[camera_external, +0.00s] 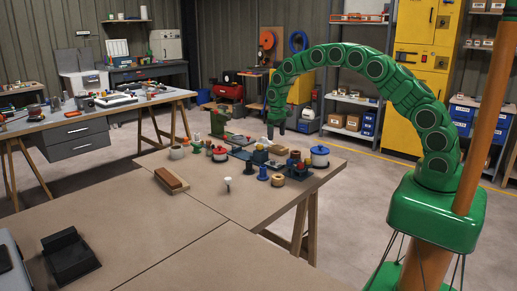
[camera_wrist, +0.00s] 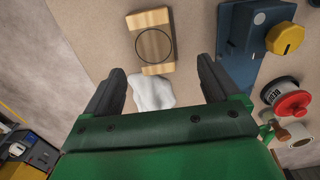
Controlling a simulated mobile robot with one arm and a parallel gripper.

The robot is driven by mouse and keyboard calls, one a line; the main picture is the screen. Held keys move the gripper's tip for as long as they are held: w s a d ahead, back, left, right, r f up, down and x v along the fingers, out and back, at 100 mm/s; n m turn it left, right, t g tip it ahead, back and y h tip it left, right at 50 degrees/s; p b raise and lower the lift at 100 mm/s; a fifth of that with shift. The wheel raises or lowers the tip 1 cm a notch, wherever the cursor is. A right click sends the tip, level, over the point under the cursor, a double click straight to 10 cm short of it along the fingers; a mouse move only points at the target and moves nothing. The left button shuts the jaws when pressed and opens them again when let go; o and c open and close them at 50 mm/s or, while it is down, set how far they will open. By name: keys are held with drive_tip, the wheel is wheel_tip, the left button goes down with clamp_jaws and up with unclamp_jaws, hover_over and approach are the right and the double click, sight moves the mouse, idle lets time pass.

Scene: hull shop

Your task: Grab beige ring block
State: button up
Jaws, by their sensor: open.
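The beige ring block (camera_wrist: 143,20) is a light wooden block with a dark circle on its top face. It lies on the table at the top middle of the wrist view, just ahead of my fingertips and apart from them. My gripper (camera_wrist: 162,68) is open, with nothing held between its two dark fingers. A white crumpled lump (camera_wrist: 152,92) lies between the fingers in the picture, close to the block's near end. In the external view, my gripper (camera_external: 276,131) points down over the cluttered far part of the table; the block is too small there to tell surely.
Right of the block are a blue plate (camera_wrist: 235,65) with a yellow knob (camera_wrist: 285,38) and a white container with a red part (camera_wrist: 292,104). In the external view, several small items crowd the table (camera_external: 225,205) around my gripper; its near part is mostly clear.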

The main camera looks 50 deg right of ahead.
sight(278, 147)
drive_tip(key=shift+f, duration=1.3)
drive_tip(key=shift+s+d+f, duration=0.1)
drive_tip(key=shift+d+f, duration=0.05)
drive_tip(key=shift+f, duration=0.7)
drive_tip(key=shift+s+d+f, duration=0.1)
drive_tip(key=shift+s+f, duration=0.05)
drive_tip(key=shift+f, duration=0.75)
drive_tip(key=shift+s+d+f, duration=0.1)
drive_tip(key=shift+d+f, duration=0.05)
drive_tip(key=shift+f, duration=0.7)
drive_tip(key=shift+c, duration=0.3)
drive_tip(key=c, duration=1.1)
